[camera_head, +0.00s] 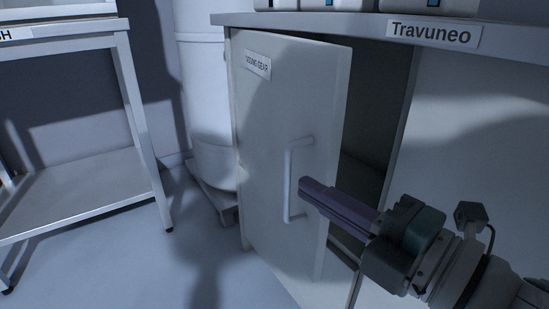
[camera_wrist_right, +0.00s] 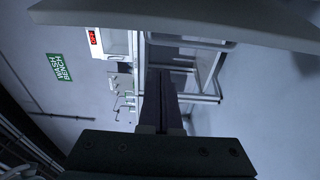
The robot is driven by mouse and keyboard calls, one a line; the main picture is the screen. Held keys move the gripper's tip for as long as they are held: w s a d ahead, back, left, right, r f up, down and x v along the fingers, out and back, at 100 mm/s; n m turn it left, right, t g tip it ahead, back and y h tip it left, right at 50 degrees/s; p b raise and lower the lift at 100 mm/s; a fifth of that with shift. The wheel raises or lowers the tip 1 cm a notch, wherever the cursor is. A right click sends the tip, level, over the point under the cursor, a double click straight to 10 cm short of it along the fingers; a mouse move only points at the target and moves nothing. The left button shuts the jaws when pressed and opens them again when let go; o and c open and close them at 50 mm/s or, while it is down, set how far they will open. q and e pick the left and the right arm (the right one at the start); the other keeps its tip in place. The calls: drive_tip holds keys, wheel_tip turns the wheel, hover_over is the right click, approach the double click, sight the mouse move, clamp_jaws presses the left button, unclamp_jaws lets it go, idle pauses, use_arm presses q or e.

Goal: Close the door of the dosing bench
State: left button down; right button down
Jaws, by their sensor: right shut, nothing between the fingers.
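The dosing bench door (camera_head: 262,165) is a pale panel with a "DOSING GEAR" label, and it stands partly open in the head view. It is hinged on its left side, and a dark gap shows to its right. A white bar handle (camera_head: 290,180) is on the door. My right gripper (camera_head: 303,187) is shut and empty, with its purple fingertips at or very near the handle; I cannot tell if they touch. In the right wrist view its dark fingers (camera_wrist_right: 160,85) are together. A pale bar crosses the top of that view. My left gripper is not in view.
The bench top (camera_head: 330,22) with a "Travuneo" label (camera_head: 433,33) overhangs the door. A metal table (camera_head: 85,182) stands at the left, and a white drum (camera_head: 205,90) sits on a pallet behind the door. The floor between table and door is clear.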

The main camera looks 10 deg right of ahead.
sight(328, 176)
drive_tip(key=w+d, duration=0.1)
drive_tip(key=w+d+b, duration=0.1)
drive_tip(key=w, duration=0.1)
drive_tip(key=shift+w+d, duration=0.1)
drive_tip(key=shift+d, duration=0.2)
